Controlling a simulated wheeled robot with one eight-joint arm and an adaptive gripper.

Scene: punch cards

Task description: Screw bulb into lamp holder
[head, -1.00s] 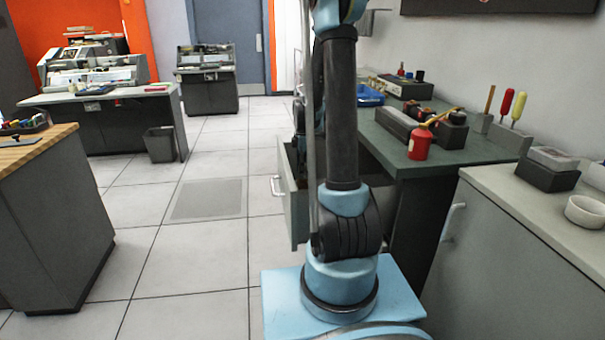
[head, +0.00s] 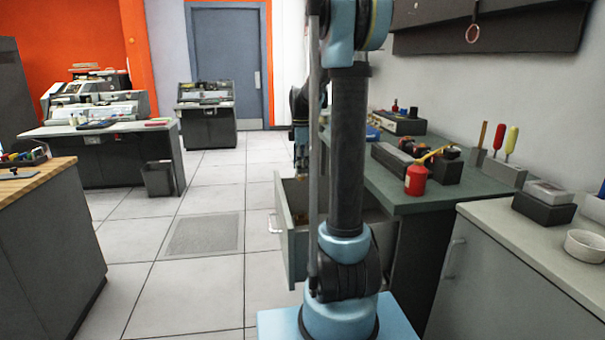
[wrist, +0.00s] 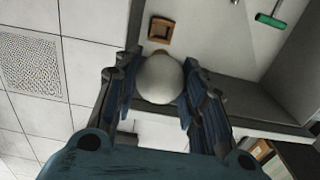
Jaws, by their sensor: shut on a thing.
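A round white bulb (wrist: 160,82) is between the two fingers of my gripper (wrist: 160,92) in the wrist view. The gripper is shut on it, with a dark blue-grey finger on each side. In the head view my gripper (head: 300,140) shows partly, just left of my arm and above the open drawer (head: 284,222). The bulb cannot be made out there. A small brown square piece (wrist: 160,30) lies beyond the bulb in the wrist view. I cannot tell whether it is the lamp holder. No lamp holder is clearly seen elsewhere.
The drawer hangs open from the green-topped bench (head: 430,192). A red oil can (head: 416,180) and screwdrivers in a grey block (head: 508,172) stand on the bench. A green-handled tool (wrist: 271,20) shows in the wrist view.

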